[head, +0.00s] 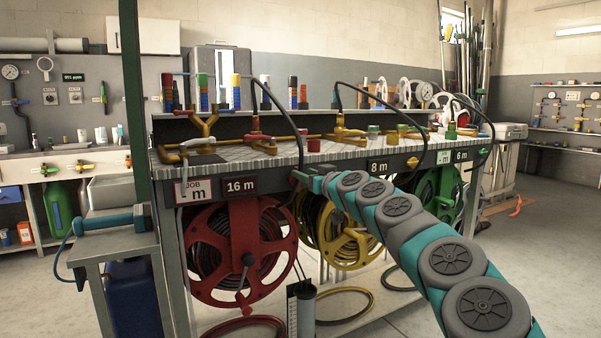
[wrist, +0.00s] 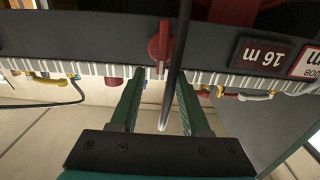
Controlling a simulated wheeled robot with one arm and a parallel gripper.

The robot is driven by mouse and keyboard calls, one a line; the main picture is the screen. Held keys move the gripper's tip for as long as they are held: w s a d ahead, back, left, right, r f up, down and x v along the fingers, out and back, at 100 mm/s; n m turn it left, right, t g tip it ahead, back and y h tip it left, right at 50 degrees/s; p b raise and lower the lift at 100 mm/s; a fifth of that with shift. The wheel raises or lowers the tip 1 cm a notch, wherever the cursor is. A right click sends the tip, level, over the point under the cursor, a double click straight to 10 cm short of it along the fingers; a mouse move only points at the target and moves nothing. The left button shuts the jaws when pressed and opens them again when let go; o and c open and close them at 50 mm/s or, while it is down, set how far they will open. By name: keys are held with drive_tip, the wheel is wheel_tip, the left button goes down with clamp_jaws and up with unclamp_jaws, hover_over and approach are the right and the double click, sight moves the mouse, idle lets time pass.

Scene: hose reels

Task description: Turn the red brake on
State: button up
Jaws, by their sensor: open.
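The red brake is a small red knob (wrist: 160,48) on the dark front edge of the bench, beside the "16 m" sign (wrist: 262,56), which is upside down in the wrist view. My gripper (wrist: 159,84) is open, its two green fingers on either side of the line to the knob. I cannot tell whether they touch it. A dark hose (wrist: 177,70) runs between the fingers, close to the knob. In the head view my gripper (head: 299,178) is at the bench front right of the "16 m" sign (head: 240,186) and hides the knob. The red reel (head: 242,238) hangs below.
A yellow knob (head: 412,162) sits by the "8 m" sign (head: 378,167), with a yellow reel (head: 350,246) below. A black hose (head: 284,112) arches over the bench edge near my gripper. A side stand (head: 110,243) is at the left. The right floor is open.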

drive_tip(key=shift+x, duration=1.6)
drive_tip(key=shift+a, duration=0.1)
drive_tip(key=shift+c, duration=0.3)
clamp_jaws()
